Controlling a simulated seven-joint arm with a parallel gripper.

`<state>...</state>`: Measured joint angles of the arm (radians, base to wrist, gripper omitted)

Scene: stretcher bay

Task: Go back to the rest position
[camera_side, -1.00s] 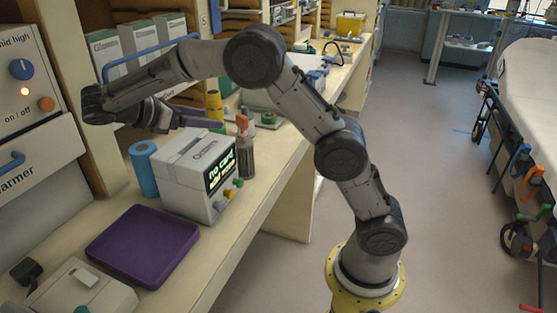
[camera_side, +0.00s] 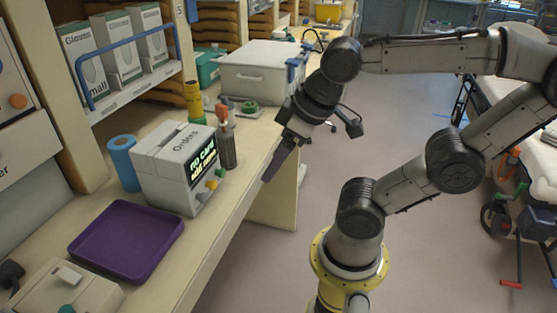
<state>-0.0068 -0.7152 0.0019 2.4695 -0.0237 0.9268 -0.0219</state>
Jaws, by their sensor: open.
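My gripper (camera_side: 279,163) points down and slightly left, in the air near the bench's front edge, right of the white Orders box. The yellow ring of my base stands on the floor side of the bench.
A stretcher (camera_side: 500,102) stands at the right. The floor (camera_side: 270,270) between is clear.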

